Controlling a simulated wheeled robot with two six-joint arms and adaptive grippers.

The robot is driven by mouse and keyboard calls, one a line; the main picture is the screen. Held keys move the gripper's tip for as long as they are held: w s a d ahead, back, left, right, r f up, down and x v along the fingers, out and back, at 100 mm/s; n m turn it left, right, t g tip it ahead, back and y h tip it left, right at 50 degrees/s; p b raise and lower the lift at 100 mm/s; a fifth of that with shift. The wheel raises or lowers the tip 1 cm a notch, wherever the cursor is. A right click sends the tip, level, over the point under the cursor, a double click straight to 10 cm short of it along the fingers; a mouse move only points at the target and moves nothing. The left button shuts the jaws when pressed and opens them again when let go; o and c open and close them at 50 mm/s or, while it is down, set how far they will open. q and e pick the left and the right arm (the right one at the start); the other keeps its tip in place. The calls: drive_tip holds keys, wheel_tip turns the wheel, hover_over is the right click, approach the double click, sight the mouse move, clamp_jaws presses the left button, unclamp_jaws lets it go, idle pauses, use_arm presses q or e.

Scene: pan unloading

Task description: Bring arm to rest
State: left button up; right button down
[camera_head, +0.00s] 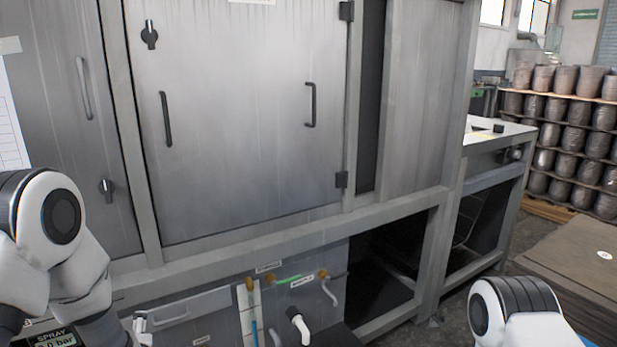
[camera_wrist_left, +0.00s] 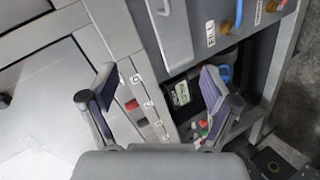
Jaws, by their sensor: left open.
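My left gripper (camera_wrist_left: 158,78) is open in the left wrist view. Its two dark fingers are spread wide, with nothing seen between them but the machine's panels behind. In the head view my left arm (camera_head: 50,225) is folded at the lower left, in front of the grey cabinet (camera_head: 240,120); I cannot make out its gripper there. My right arm (camera_head: 520,310) shows only as a white and black joint at the lower right. Its gripper is outside both views.
The cabinet's large door is shut. Below it, valves and hoses (camera_head: 297,322) stick out, beside an open dark bay (camera_head: 385,270). A brown stack of sheets (camera_head: 580,260) stands at right. Racks of grey pots (camera_head: 575,130) stand behind. A control panel (camera_wrist_left: 140,105) with buttons lies behind the fingers.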

use_arm(q)
drive_tip(key=s+d+f+m+g+h, duration=0.2)
drive_tip(key=s+d+f+m+g, duration=0.15)
drive_tip(key=s+f, duration=0.45)
drive_tip(key=s+d+f+m+g+h, duration=0.1)
drive_tip(key=s+d+f+m+g, duration=0.1)
drive_tip(key=s+f+m, duration=0.4)
drive_tip(key=s+d+f+m+g+h, duration=0.2)
drive_tip(key=s+f+g, duration=0.1)
drive_tip(key=s+f, duration=0.7)
drive_tip(key=s+d+m+g+h, duration=0.2)
drive_tip(key=s+d+m+g, duration=0.15)
drive_tip(key=s+m, duration=0.5)
wheel_tip(320, 180, up, 19)
drive_tip(key=t+p, duration=0.1)
drive_tip(key=p, duration=1.7)
drive_tip(key=shift+s+y, duration=0.2)
drive_tip(key=shift+y, duration=0.1)
drive_tip(key=shift+f, duration=0.15)
